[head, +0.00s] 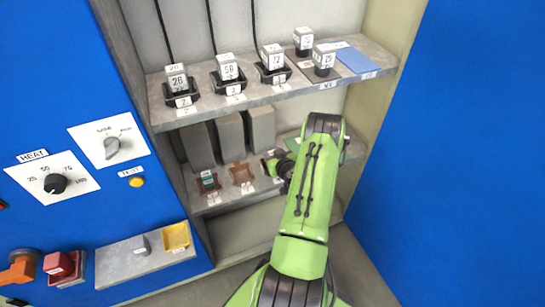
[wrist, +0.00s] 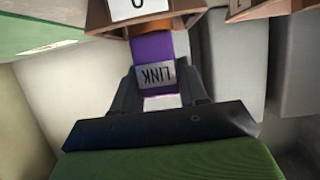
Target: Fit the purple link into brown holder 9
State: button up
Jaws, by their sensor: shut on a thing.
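The purple link (wrist: 151,48), with a white LINK label upside down in the wrist view, is between the fingers of my gripper (wrist: 160,92), which is shut on it. Its far end meets a brown holder (wrist: 98,17) at the top edge; the holder's white label is cut off, so I cannot read its number for certain. I cannot tell how far the link sits inside.
On the lower shelf (head: 226,202), an empty-looking brown holder (head: 242,173) and one with a teal piece (head: 208,182) stand left of my gripper. Grey blocks (head: 230,137) stand behind. The upper shelf (head: 210,112) overhangs, carrying several numbered grey blocks.

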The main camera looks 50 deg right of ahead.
jog(key=shift+r, duration=0.15)
jog(key=shift+f+b, duration=0.3)
jog(key=o, duration=1.2)
